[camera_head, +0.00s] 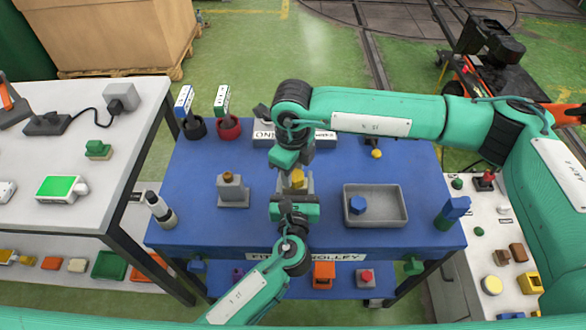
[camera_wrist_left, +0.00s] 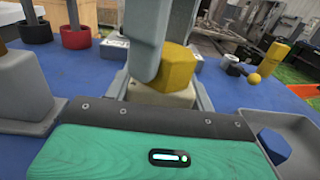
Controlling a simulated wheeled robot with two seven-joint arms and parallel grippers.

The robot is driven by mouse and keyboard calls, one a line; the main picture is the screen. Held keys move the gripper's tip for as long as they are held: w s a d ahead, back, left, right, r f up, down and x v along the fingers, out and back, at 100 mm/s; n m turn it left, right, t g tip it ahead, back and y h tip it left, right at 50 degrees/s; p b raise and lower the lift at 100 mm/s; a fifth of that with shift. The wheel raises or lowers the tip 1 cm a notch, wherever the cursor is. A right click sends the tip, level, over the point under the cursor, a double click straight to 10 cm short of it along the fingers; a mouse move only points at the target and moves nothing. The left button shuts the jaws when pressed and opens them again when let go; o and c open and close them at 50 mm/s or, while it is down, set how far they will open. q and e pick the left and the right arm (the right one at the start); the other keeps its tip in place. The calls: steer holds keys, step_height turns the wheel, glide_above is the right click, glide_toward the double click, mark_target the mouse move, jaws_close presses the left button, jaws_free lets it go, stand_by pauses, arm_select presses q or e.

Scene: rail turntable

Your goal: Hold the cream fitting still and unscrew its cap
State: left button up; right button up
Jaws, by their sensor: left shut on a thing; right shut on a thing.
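The cream fitting (camera_wrist_left: 158,94) stands on the blue trolley top with a yellow six-sided cap (camera_wrist_left: 176,66) on it. In the head view the cap (camera_head: 298,177) shows between the two grippers; the fitting is mostly hidden. My left gripper (camera_head: 296,190), from the near side, is shut on the fitting, with grey fingers on both sides. My right gripper (camera_head: 291,168) comes from above and is shut; one grey finger (camera_wrist_left: 147,40) stands against the cap's left side in the left wrist view. Its other finger is not clear. The cap looks seated on the fitting.
A grey tray (camera_head: 402,208) with a blue six-sided piece (camera_head: 357,205) is on the right. A grey block fitting (camera_head: 233,188) stands on the left, with a bottle (camera_head: 160,209) beyond it. Black (camera_head: 194,128) and red (camera_head: 228,128) pots stand at the back left.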

steer(key=n, duration=0.6)
steer(key=shift+s, duration=0.15)
stand_by(0.3)
steer(key=n, duration=0.6)
steer(key=shift+s, duration=0.15)
steer(key=o, duration=1.1)
steer(key=shift+o, duration=0.4)
